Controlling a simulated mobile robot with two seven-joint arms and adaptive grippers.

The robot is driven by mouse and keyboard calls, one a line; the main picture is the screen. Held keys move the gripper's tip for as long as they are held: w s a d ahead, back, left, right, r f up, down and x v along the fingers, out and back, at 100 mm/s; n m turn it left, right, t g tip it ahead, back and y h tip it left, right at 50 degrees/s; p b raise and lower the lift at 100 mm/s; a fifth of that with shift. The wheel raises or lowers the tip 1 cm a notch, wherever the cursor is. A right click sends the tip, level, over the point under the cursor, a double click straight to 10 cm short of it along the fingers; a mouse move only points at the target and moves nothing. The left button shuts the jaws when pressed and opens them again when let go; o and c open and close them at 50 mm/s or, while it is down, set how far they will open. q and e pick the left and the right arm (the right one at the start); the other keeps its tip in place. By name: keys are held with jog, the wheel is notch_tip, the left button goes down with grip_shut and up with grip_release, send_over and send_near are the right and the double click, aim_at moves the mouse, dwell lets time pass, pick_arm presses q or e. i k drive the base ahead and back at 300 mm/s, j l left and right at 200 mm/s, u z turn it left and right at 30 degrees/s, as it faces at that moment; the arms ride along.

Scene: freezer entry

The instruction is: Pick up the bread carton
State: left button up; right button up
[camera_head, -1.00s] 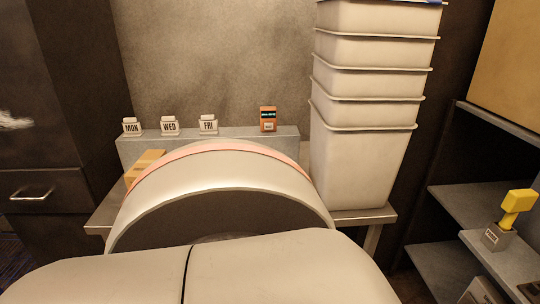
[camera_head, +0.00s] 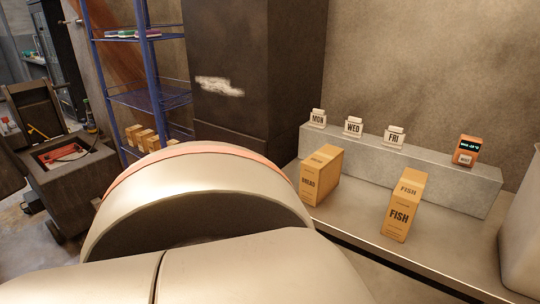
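The bread carton (camera_head: 319,174) is a tan box marked BREAD. It stands upright on the metal table (camera_head: 353,212), just right of my own large pale body part, which hides the table's left end. A second tan carton marked FISH (camera_head: 403,206) stands to its right, apart from it. Neither of my grippers shows in the head view.
A grey ledge (camera_head: 440,179) behind the cartons bears MON, WED and FRI tags (camera_head: 353,128) and an orange device (camera_head: 466,151). A white bin (camera_head: 522,240) stands at the right edge. A blue rack (camera_head: 150,95) holds several cartons at the left. Bare table lies around the fish carton.

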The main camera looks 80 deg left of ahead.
aim_at(320, 172)
jog(key=u, duration=2)
jog(key=i+l, duration=0.25)
jog(key=l, duration=0.1)
